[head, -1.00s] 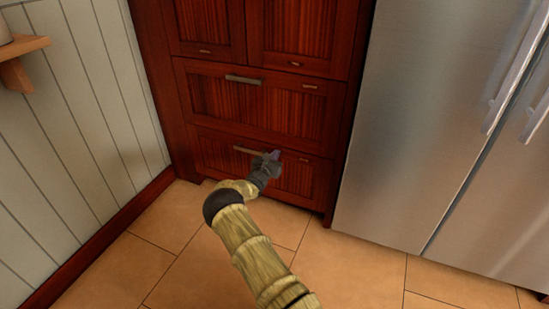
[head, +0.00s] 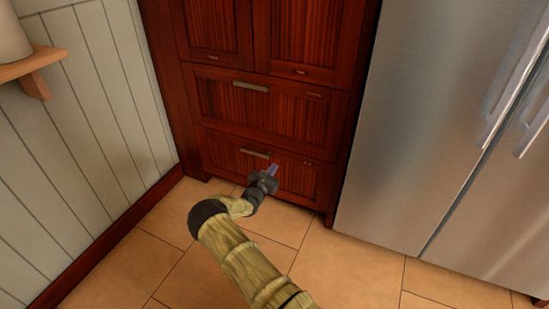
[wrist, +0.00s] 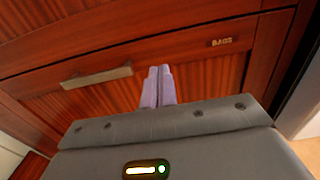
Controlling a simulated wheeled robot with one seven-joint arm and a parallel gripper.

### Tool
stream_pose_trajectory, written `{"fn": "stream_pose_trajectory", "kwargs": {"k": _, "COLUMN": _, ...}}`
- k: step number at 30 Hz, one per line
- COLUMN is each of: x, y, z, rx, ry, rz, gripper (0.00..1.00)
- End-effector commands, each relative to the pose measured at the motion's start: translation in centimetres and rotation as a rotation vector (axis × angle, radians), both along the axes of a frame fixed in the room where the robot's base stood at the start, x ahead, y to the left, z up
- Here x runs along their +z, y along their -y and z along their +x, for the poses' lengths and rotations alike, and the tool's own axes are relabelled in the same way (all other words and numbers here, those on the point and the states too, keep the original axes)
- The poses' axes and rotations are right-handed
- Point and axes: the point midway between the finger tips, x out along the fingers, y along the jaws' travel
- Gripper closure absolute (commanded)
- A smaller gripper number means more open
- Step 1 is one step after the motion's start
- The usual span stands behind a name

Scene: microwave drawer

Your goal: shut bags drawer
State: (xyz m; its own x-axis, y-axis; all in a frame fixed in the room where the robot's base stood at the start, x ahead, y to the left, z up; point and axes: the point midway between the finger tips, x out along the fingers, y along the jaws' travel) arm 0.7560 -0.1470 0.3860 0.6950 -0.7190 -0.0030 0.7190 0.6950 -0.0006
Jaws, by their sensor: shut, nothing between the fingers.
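The bags drawer (head: 220,155) is the bottom drawer of the dark red wooden cabinet, and its front looks flush with the cabinet frame. Its metal handle (head: 255,152) shows in the head view, and in the wrist view the handle (wrist: 96,77) lies left of my fingers. The BAGS label (wrist: 222,42) is at the upper right of the drawer front in the wrist view. My gripper (head: 272,169) is shut and empty, in front of the drawer to the right of the handle. In the wrist view my gripper's pale purple fingers (wrist: 159,75) point at the drawer front; I cannot tell whether they touch it.
Another drawer (head: 225,98) with a handle sits above, below two cabinet doors (head: 215,30). A steel fridge (head: 425,110) stands at the right. A panelled wall (head: 95,130) with a small shelf (head: 35,65) is at the left. The tiled floor (head: 150,225) in front is clear.

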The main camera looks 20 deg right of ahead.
Motion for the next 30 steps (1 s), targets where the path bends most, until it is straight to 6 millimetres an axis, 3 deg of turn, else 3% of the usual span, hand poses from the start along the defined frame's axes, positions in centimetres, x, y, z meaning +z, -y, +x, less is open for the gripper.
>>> {"fn": "stream_pose_trajectory", "kwargs": {"k": 6, "x": 0.3, "y": -3.8, "z": -2.9, "rx": 0.011, "ry": -0.003, "rz": -0.001, "gripper": 1.0}}
{"fn": "stream_pose_trajectory", "kwargs": {"k": 11, "x": 0.1, "y": -5.3, "z": -4.0, "rx": 0.014, "ry": 0.0, "rz": 0.0, "gripper": 1.0}}
{"fn": "stream_pose_trajectory", "kwargs": {"k": 30, "x": 0.4, "y": -4.7, "z": -4.6, "rx": -0.016, "ry": 0.007, "rz": 0.02, "gripper": 1.0}}
